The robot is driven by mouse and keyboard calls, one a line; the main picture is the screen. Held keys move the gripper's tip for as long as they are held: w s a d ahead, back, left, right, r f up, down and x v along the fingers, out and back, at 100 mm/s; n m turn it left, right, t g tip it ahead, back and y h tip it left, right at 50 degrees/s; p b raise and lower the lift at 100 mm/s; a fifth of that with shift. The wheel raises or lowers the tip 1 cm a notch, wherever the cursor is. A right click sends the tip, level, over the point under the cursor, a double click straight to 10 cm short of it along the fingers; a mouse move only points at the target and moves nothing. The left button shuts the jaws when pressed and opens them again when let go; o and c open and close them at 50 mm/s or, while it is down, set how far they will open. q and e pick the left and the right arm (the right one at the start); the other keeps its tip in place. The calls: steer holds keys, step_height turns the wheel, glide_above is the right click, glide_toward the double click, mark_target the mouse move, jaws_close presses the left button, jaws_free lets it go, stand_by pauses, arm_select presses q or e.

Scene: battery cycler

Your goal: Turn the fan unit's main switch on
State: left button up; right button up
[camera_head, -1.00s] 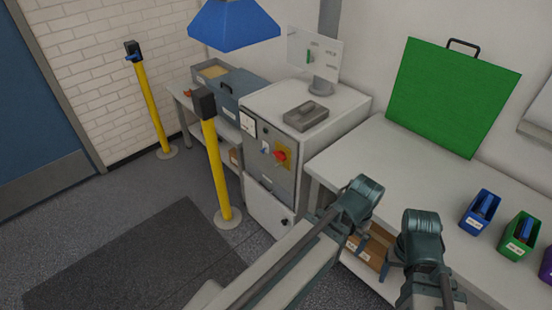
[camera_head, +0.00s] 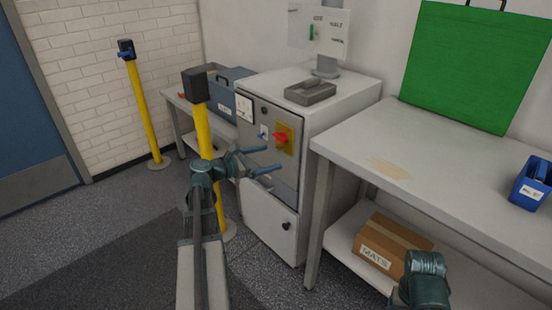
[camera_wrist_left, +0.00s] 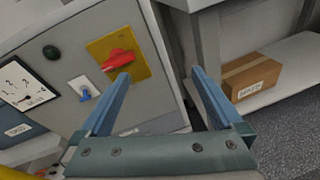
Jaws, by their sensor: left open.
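The main switch, a red rotary handle (camera_head: 279,136) on a yellow plate (camera_head: 290,146), is on the front of the grey cabinet (camera_head: 269,210). It also shows in the left wrist view as the red handle (camera_wrist_left: 118,60), lying slantwise on its yellow plate. My left gripper (camera_head: 273,160) is open and empty in front of the cabinet, just below and left of the switch and apart from it. In the left wrist view my fingers (camera_wrist_left: 161,88) are spread, with the switch beyond the left fingertip. My right arm shows at the lower right; its fingers are not visible.
A small blue switch (camera_head: 263,132) and a dial gauge (camera_head: 244,107) are left of the red handle. A yellow post (camera_head: 205,135) stands close behind my left arm. The bench (camera_head: 400,150) with a cardboard box (camera_head: 392,243) below is at the right.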

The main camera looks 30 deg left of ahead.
mark_target(277, 138)
arm_select(q)
steer(key=s+a+n+t+y+b, duration=0.2)
steer(key=a+n+t, duration=0.15)
steer(key=a, duration=0.35)
steer(key=shift+n+g, duration=0.45)
steer(key=x, duration=1.3)
steer(key=shift+w+d+r, duration=0.15)
steer(key=shift+w+d, duration=0.1)
steer(key=shift+d, duration=0.05)
arm_select(e)
step_height(277, 138, down, 3)
steer(key=shift+f, duration=0.2)
arm_select(q)
steer(key=shift+h, duration=0.3)
steer(key=shift+c, duration=0.3)
steer(key=c, duration=1.1)
